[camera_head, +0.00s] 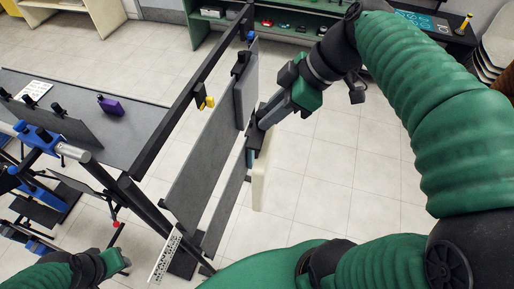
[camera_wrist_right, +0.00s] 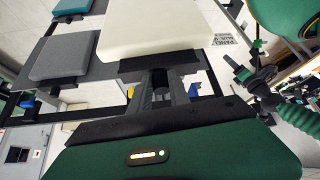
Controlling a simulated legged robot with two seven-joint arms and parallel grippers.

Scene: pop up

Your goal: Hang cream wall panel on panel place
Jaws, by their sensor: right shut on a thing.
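The cream wall panel (camera_head: 262,175) hangs from my right gripper (camera_head: 252,143), seen nearly edge-on on the right side of the dark rack. In the right wrist view the cream panel (camera_wrist_right: 155,25) fills the top middle beyond the jaws (camera_wrist_right: 162,75). The panel stands close to the rack's grey boards (camera_head: 202,162); I cannot tell whether it touches them. Which spot is the panel place is not clear. At the lower left of the head view, part of my left wrist shows, but its fingertips are hidden.
A grey panel (camera_head: 246,84) hangs on the rack beside my right gripper; it also shows in the wrist view (camera_wrist_right: 68,55) near a teal panel (camera_wrist_right: 72,6). A grey table (camera_head: 150,125) with a purple object (camera_head: 110,106) stands left. The tiled floor (camera_head: 345,190) at right is clear.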

